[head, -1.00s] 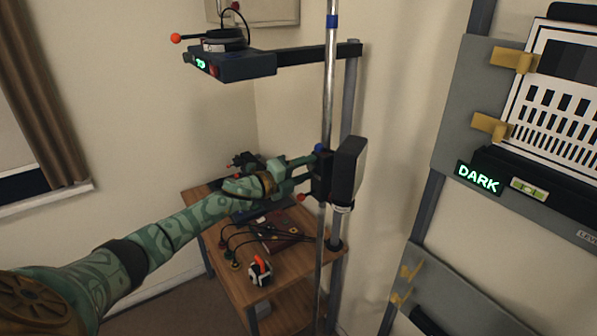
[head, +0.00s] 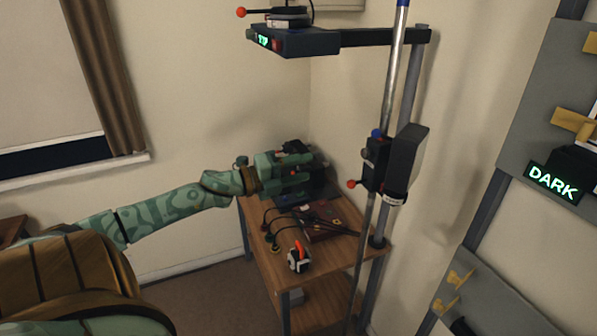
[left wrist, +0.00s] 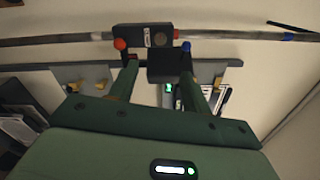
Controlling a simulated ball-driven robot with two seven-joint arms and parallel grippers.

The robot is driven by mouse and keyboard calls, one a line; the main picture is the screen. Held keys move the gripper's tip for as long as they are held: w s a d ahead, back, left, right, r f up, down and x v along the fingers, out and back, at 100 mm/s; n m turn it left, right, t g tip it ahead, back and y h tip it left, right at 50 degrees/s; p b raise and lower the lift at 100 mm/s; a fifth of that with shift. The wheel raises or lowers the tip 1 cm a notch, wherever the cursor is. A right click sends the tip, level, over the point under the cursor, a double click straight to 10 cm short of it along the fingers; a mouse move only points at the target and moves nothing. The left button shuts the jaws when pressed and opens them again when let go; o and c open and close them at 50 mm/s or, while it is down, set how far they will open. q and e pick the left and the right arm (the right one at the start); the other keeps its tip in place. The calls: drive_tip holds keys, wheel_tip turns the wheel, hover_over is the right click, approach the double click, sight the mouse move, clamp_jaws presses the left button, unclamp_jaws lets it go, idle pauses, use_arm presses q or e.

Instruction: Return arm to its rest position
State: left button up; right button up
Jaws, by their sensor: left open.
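My left arm, green with a camouflage pattern, comes in from the left in the head view. Its gripper (head: 306,170) is open and empty, over the wooden side table and to the left of the vertical rod (head: 389,85). A black clamp block (head: 377,163) with red and blue knobs sits on the rod, apart from the fingers. In the left wrist view the two gripper fingers (left wrist: 158,88) stand spread, pointing toward the clamp block (left wrist: 158,37) on the rod. My right gripper is not in view.
The wooden table (head: 325,258) carries cables, dark parts and a small orange-and-white item (head: 298,257). A dark instrument (head: 292,41) juts out on a bracket above. A panel with a DARK sign (head: 553,182) stands at right. A window and curtain (head: 105,75) are at left.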

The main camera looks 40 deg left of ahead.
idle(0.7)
